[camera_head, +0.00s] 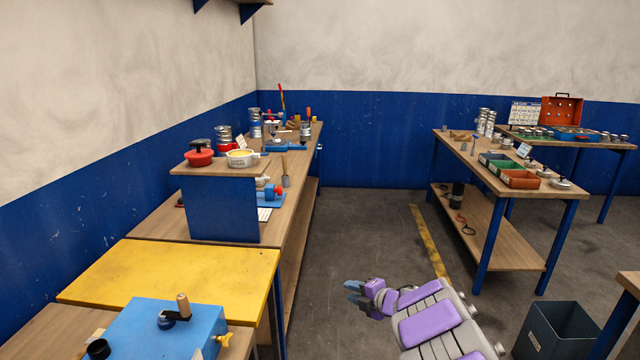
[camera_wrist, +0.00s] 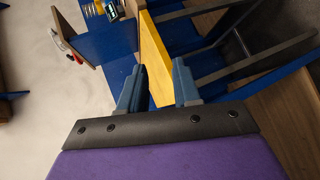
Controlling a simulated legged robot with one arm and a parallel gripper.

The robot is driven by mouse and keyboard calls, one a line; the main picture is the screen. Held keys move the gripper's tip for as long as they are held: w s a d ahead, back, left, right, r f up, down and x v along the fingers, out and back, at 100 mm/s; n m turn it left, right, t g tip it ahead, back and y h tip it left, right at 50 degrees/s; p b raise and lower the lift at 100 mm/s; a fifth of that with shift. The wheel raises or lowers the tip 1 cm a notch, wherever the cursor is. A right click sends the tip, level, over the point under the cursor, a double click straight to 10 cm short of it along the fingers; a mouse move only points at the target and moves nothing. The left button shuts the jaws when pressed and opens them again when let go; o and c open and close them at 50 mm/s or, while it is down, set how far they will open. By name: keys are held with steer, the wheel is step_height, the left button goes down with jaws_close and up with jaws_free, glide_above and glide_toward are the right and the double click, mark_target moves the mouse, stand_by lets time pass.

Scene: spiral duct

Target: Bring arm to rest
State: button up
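My purple and grey arm (camera_head: 430,320) reaches in from the lower right of the head view, over the floor. My gripper (camera_head: 353,292) is at its end, pointing left, right of the yellow-topped table (camera_head: 165,280). In the wrist view, the two blue fingers of my gripper (camera_wrist: 160,86) stand apart with a clear gap and nothing held between them. The yellow tabletop edge (camera_wrist: 153,52) shows behind that gap. My gripper appears apart from the tables.
A blue box (camera_head: 160,330) with a knob sits at the lower left. A long workbench (camera_head: 150,222) runs along the left wall. A tool table (camera_head: 500,168) stands right, with a dark bin (camera_head: 556,335) at lower right. The middle floor (camera_head: 365,230) is clear.

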steer(key=w+d+r+m+t+h, duration=0.1)
steer(key=d+r+m+t+h, duration=0.1)
steer(key=d+r+m+h, duration=0.45)
steer(key=s+d+r+m+g+h, duration=0.2)
steer(key=s+d+r+m+h, duration=0.7)
steer(key=s+d, duration=0.5)
steer(key=s+a+f+m+g+y, duration=0.2)
steer(key=s+a+m+g, duration=0.1)
steer(key=s, duration=1.1)
steer(key=s+a+f+m+g+y, duration=0.2)
steer(key=s+a+m+g, duration=0.2)
steer(key=s, duration=1)
steer(key=s+a+f+m+g+y, duration=0.2)
steer(key=s+a+g, duration=0.3)
steer(key=s+a, duration=0.4)
steer(key=s+m+y, duration=0.1)
steer(key=s, duration=0.4)
steer(key=shift+a+m, duration=0.1)
steer(key=shift+m, duration=0.15)
